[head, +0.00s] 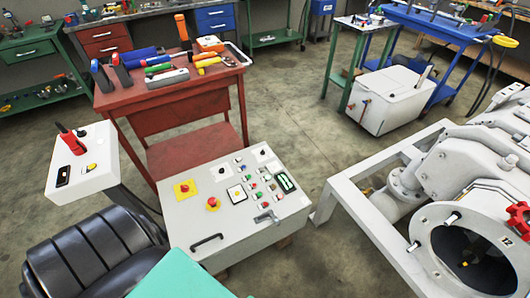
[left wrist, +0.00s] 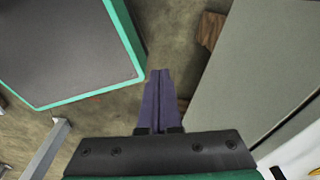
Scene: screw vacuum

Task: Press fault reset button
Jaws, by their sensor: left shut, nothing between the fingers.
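A light grey control panel (head: 200,236) stands in the middle of the head view. The labels are too small to read, so I cannot tell which is the fault reset button. My left gripper (left wrist: 159,74) shows only in the left wrist view, with its purple fingers shut and empty. It points at the floor beside a grey box side (left wrist: 250,75). My right gripper is not in view.
A white pedestal box (head: 85,160) with a red-handled switch stands left of the panel. A red workbench (head: 168,101) with tools is behind it. A large grey pump machine (head: 470,165) on a white frame is at the right. Bare floor (head: 290,110) lies between.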

